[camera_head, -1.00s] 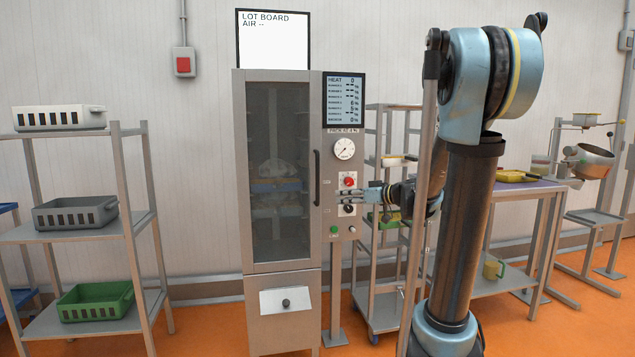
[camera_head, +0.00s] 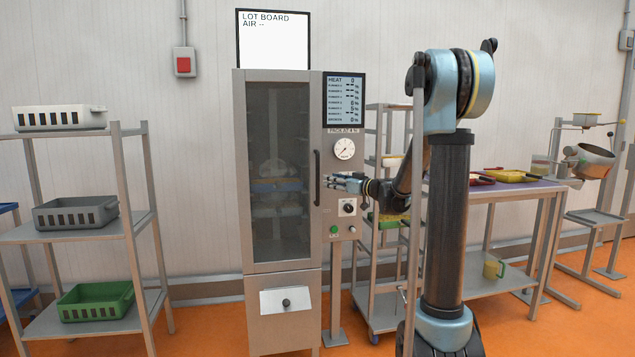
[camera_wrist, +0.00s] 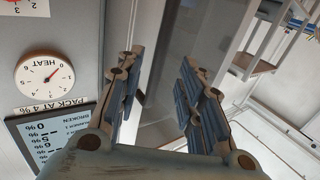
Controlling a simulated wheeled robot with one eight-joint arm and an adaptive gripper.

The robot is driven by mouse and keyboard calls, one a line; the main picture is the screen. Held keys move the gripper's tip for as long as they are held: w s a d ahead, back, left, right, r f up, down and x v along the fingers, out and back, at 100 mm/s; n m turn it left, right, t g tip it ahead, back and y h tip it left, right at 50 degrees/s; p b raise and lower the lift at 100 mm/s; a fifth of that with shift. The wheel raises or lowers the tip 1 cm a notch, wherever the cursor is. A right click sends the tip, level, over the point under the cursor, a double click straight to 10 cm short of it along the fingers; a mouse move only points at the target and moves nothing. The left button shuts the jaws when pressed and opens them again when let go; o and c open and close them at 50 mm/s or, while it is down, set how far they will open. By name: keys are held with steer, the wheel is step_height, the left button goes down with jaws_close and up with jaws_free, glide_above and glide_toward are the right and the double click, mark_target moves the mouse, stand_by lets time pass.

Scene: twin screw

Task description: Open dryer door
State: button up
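The dryer door (camera_head: 277,170) is a tall grey-framed dark glass panel, shut flush in the cabinet, with loaded trays dimly visible behind it. Its dark vertical handle (camera_head: 317,178) runs along the door's right edge. My gripper (camera_head: 332,180) is at mid-height of the handle, just to its right; whether it touches the handle cannot be told. In the wrist view my gripper (camera_wrist: 163,95) is open, with its two blue-grey fingers spread apart. A dark upright strip and the pale door edge show between and beyond the fingers; no firm grip shows.
The control panel with a HEAT dial (camera_wrist: 44,75) and display (camera_head: 344,101) stands right of the door, close to my gripper. A rack (camera_head: 385,290) and table (camera_head: 500,190) stand further right. A shelf with bins (camera_head: 75,240) is at left. Floor before the door is clear.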

steer(key=x, duration=0.9)
steer(key=shift+d, duration=0.1)
jaws_close()
